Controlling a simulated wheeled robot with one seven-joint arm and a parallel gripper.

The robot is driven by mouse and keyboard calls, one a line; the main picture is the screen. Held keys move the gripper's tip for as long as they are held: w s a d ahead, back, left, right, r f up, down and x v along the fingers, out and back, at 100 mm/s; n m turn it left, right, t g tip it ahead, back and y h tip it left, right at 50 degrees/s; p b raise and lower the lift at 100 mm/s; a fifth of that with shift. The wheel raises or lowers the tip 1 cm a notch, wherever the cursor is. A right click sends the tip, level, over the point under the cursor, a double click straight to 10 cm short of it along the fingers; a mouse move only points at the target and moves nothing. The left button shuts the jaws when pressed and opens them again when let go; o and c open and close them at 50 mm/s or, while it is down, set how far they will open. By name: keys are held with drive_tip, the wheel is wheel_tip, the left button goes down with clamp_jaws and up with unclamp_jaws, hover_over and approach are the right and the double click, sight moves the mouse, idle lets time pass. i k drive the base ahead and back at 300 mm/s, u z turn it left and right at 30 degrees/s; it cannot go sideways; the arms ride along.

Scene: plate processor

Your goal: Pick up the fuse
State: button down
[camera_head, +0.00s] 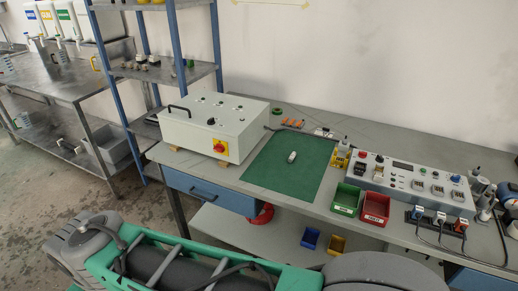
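A small white cylinder with a darker end, which looks like the fuse (292,157), lies on the green mat (272,179) on the workbench. It is near the middle of the mat and nothing touches it. Part of my green and grey arm crosses the bottom of the view, in front of the bench. My gripper is not in view.
A white control box (212,123) with a red knob stands left of the mat. Right of it are a green bin (346,200), a red bin (375,207) and a white panel (413,182). A blue-posted shelf (160,76) stands further left. The mat around the fuse is clear.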

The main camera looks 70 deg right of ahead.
sight(290, 160)
drive_tip(key=z, duration=2.75)
drive_tip(key=i, duration=0.8)
drive_tip(key=u, duration=1.45)
